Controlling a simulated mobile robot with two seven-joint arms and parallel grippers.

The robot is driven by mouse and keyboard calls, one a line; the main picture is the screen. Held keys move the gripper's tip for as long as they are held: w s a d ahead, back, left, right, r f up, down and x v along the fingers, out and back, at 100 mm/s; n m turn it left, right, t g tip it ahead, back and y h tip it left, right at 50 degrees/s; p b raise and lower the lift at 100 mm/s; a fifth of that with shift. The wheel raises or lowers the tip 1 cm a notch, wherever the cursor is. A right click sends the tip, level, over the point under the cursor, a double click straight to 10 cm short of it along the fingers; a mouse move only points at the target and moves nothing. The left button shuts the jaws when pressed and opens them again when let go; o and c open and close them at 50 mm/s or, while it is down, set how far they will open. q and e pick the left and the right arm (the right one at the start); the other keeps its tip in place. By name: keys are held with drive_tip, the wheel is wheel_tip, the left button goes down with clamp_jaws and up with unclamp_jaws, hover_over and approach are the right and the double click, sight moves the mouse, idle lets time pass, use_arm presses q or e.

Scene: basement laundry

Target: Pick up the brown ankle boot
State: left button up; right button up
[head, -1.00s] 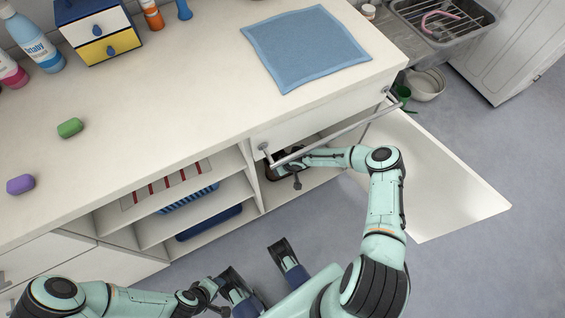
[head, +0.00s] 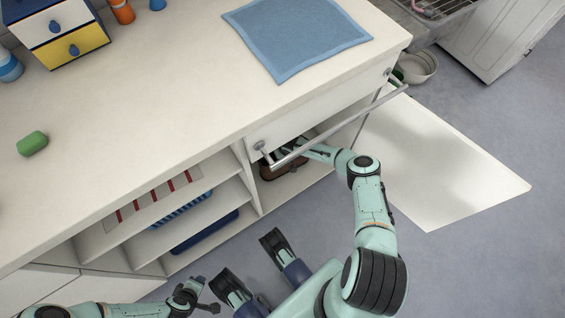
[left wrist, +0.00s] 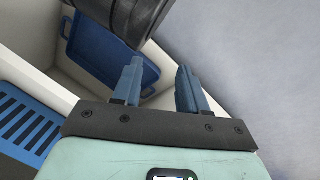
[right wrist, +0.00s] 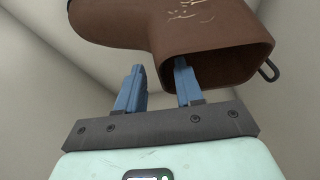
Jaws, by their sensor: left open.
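The brown ankle boot (right wrist: 215,30) fills the top of the right wrist view, its toe to the left and its shaft opening facing my gripper. In the head view the boot (head: 284,180) shows inside the open cupboard bay, partly hidden by my arm and the bar. My right gripper (right wrist: 160,68) is at the boot's opening with its fingers apart. One finger overlaps the opening and the other is outside the shaft. My left gripper (left wrist: 158,66) is open and empty, low in front of the counter.
An open white door (head: 440,165) stands right of the bay. A metal bar (head: 335,130) crosses above it. Shelves on the left hold blue trays (head: 205,231). The countertop bears a blue cloth (head: 297,38), a green block (head: 32,143) and a small drawer box (head: 62,28).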

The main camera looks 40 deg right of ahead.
drive_tip(key=b+x, duration=0.1)
drive_tip(key=x, duration=0.2)
drive_tip(key=shift+a+f+b, duration=0.1)
drive_tip(key=shift+b, duration=0.2)
drive_tip(key=shift+w+f, duration=0.1)
drive_tip(key=shift+f, duration=0.05)
use_arm(q)
drive_tip(key=s+f+g, duration=0.1)
drive_tip(key=s+f, duration=0.3)
drive_tip(key=shift+s+a+g, duration=0.35)
drive_tip(key=shift+s+g, duration=0.05)
use_arm(e)
clamp_jaws()
use_arm(q)
drive_tip(key=shift+f, duration=0.1)
